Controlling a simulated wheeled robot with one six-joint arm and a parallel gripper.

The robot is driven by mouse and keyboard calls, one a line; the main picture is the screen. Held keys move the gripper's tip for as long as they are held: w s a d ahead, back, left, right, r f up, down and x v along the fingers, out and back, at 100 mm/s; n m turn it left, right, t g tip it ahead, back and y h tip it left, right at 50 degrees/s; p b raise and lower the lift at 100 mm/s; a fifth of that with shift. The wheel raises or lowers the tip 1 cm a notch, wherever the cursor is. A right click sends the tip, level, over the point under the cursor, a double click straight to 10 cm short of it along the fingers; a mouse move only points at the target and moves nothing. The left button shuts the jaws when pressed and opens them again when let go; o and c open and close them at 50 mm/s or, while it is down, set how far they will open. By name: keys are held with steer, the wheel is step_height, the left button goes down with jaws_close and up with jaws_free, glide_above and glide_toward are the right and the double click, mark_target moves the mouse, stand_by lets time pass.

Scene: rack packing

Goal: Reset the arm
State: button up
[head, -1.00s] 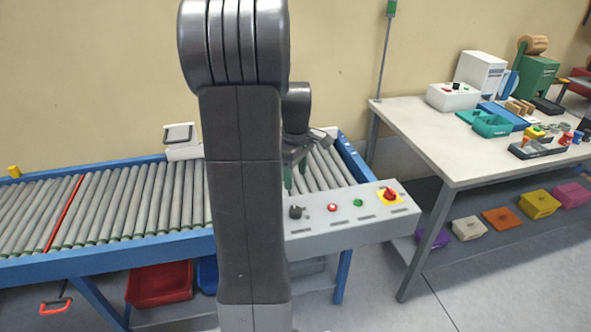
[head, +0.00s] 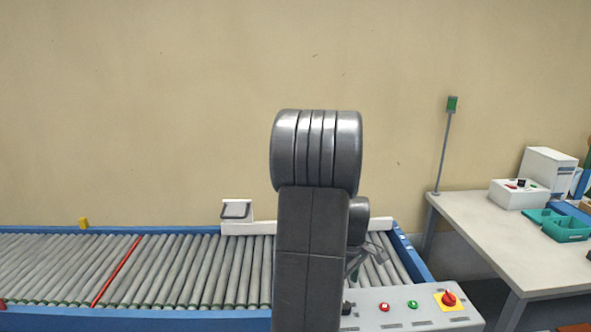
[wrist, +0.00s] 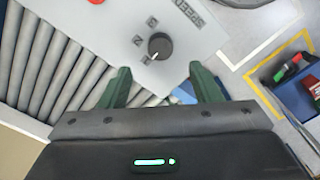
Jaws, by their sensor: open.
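My gripper (wrist: 162,88) shows in the wrist view with its two green fingers spread apart and nothing between them. It is above the conveyor's control panel (wrist: 120,28), with a black speed knob (wrist: 160,46) just beyond the fingertips. I cannot tell how high above the panel it is. In the head view my arm stands upright in front of the roller conveyor (head: 190,270) and hides part of it. The fingers are mostly hidden behind the arm there.
The panel in the head view (head: 410,308) carries red and green buttons and a red switch on yellow (head: 449,299). A table (head: 490,230) with a white box (head: 518,194) and a teal tray (head: 566,228) stands at the right. A red line (head: 118,270) crosses the rollers.

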step_height(320, 180, down, 8)
steer(key=shift+r, duration=0.2)
stand_by(0.3)
